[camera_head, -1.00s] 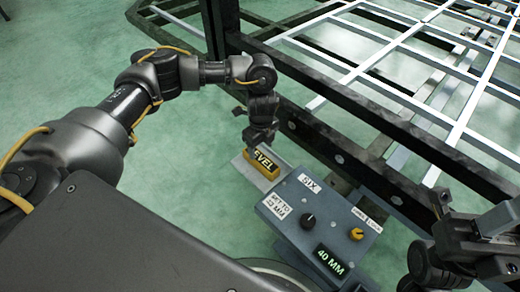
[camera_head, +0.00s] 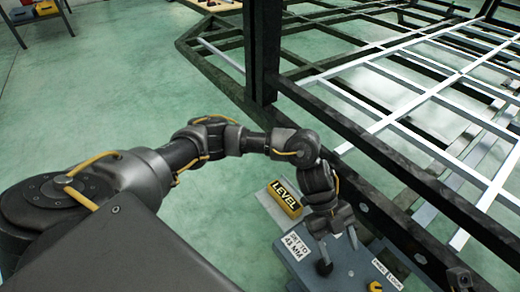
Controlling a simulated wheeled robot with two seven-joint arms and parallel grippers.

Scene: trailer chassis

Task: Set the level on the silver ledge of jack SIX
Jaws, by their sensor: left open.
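The level (camera_head: 286,198), a yellow block with a black face marked LEVEL, rests on the silver ledge (camera_head: 268,206) on the far left side of the jack (camera_head: 335,277). My left gripper (camera_head: 339,253) is open and empty, just right of the level and apart from it. Its fingers point down over the jack's grey-blue top. A "SET TO" label (camera_head: 298,245) and part of the yellow knob (camera_head: 375,286) show. The display is out of frame. My right gripper is not identifiable here.
The dark trailer frame (camera_head: 385,150) with white cross-members runs along the jack's right side, and its dark upright post (camera_head: 262,55) stands behind my left arm. Green floor (camera_head: 130,90) is clear on the left. A shelf (camera_head: 40,20) with bins stands far left.

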